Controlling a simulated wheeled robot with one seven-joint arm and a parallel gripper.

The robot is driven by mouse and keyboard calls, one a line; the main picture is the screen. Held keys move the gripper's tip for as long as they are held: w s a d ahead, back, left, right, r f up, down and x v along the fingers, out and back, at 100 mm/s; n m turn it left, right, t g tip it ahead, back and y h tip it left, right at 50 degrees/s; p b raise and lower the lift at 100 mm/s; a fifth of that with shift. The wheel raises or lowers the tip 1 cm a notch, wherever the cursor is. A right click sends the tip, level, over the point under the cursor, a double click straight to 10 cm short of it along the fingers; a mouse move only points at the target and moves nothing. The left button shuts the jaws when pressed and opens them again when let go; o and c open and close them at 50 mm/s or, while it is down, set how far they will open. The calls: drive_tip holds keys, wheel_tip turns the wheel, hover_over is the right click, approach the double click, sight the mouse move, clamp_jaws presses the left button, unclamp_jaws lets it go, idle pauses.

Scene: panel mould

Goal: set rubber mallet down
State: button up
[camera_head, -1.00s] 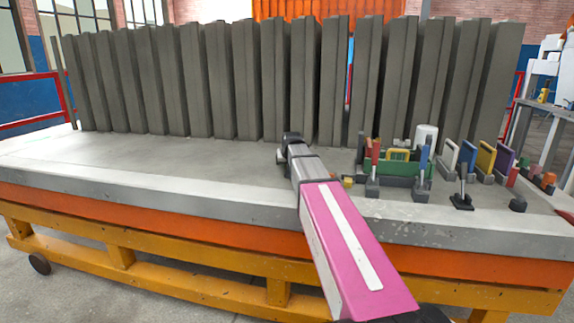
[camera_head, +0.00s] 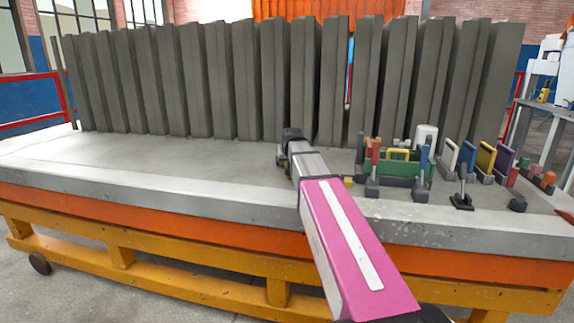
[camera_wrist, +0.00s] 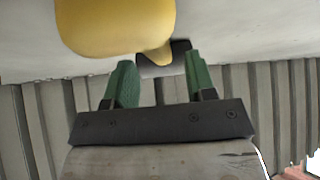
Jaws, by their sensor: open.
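My gripper (camera_wrist: 160,82) has its two green fingers spread apart in the wrist view. A dark block (camera_wrist: 178,58), which looks like the rubber mallet's head, lies against the grey bench surface just beyond the fingertips. A thin dark strip, perhaps its handle, runs between the fingers with gaps on both sides. A rounded yellow object covers part of the block and is cut off by the top edge; I cannot tell whether it belongs to the mallet. In the head view my gripper (camera_head: 291,148) is low over the bench, and my arm hides the mallet there.
The grey bench top (camera_head: 170,160) is clear to the left. Tall grey ribs (camera_head: 220,80) stand in a row along its back. A green tool holder (camera_head: 393,182), a white cylinder (camera_head: 426,138) and several upright coloured plates (camera_head: 485,157) crowd the right side.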

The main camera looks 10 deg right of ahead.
drive_tip(key=v, duration=0.9)
drive_tip(key=shift+r, duration=0.15)
